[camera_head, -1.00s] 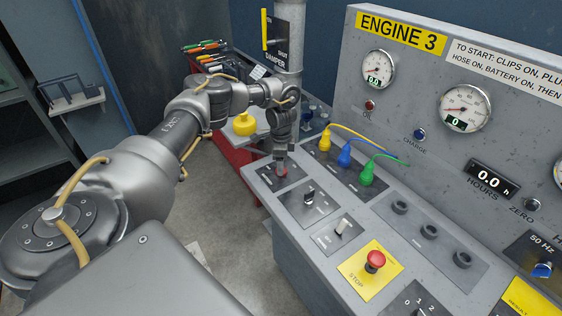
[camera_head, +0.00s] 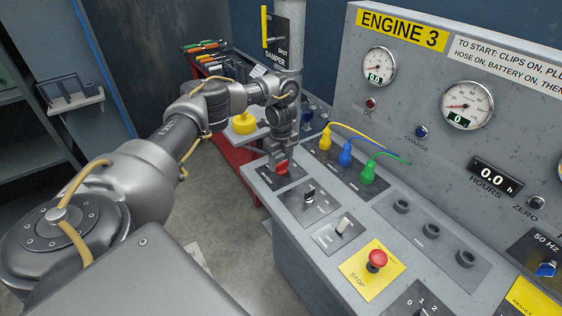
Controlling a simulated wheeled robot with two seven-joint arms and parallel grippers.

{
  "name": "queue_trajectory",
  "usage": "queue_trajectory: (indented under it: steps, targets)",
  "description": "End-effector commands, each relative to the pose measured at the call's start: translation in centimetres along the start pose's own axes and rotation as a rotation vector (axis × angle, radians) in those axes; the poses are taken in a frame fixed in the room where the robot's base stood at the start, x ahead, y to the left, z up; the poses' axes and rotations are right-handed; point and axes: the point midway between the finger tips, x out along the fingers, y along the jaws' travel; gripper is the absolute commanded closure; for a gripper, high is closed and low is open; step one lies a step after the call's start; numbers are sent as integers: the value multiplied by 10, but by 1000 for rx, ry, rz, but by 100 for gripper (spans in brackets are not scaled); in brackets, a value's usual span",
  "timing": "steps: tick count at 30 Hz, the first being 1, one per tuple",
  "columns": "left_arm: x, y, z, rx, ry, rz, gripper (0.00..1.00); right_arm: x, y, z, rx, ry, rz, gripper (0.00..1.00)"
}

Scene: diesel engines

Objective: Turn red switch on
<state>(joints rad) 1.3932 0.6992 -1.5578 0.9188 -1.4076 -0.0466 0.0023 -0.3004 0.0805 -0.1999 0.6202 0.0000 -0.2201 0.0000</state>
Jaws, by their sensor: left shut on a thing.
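The red switch (camera_head: 281,167) sits on a dark plate at the far left end of the sloped console (camera_head: 322,253). My left gripper (camera_head: 280,160) points down over it and is shut on it. The gripper's fingers and wrist hide part of the switch, and its handle shows as a red patch under the fingertips. Which way the switch is set is hard to tell at this size. My right gripper does not show.
Right of the switch are a black knob (camera_head: 310,194), a white-tipped toggle (camera_head: 344,225) and a red stop button (camera_head: 377,260) on yellow. Yellow, blue and green plugs (camera_head: 345,155) with cables stand behind. The engine panel (camera_head: 420,110) rises at the back. A red cart (camera_head: 237,150) is at the left.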

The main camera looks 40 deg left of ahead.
Motion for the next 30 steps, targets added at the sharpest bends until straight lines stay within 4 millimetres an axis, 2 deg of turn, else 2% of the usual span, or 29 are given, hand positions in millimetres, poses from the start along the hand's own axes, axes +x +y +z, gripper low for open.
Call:
queue_trajectory:
  steps: [9, 23, 24, 28, 30]
  targets:
    - [0, 0, -1, 86, 2, -2, 66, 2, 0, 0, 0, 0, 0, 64]
    - [0, 0, -1, 98, 2, -1, 66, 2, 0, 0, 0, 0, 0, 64]
    - [0, 0, -1, 98, 2, -1, 40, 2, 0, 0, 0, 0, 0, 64]
    - [0, 0, -1, 97, 1, 0, 23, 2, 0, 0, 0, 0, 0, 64]
    - [0, 0, -1, 97, 1, 0, 22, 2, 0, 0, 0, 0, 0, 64]
